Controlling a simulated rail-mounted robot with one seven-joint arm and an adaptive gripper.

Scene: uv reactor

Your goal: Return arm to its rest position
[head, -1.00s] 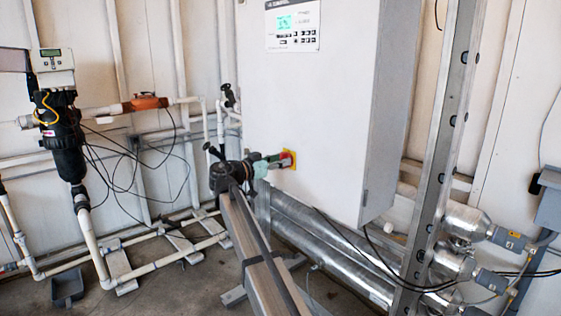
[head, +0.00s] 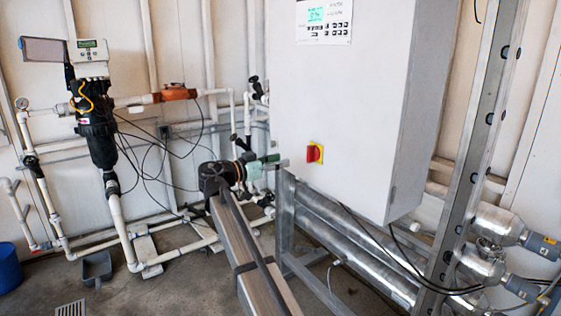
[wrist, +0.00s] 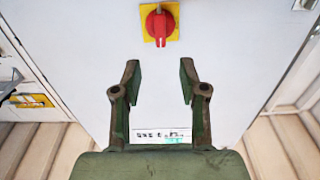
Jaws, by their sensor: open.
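My gripper (head: 279,161) is at the end of my arm, left of the red rotary switch (head: 315,152) in the head view. The switch sits on a yellow plate on the front of the white cabinet (head: 340,110). In the wrist view my gripper (wrist: 160,85) is open, with nothing between its two green fingers. There the red switch (wrist: 160,24) lies beyond the fingertips, apart from them, with its handle in line with the gap. The cabinet front (wrist: 235,70) fills most of that view.
Steel cylinders (head: 345,245) run below the cabinet on a metal frame. A perforated metal post (head: 477,150) stands at the right. White pipes and a black filter housing (head: 98,135) are at the left. A blue bin (head: 9,268) stands on the floor.

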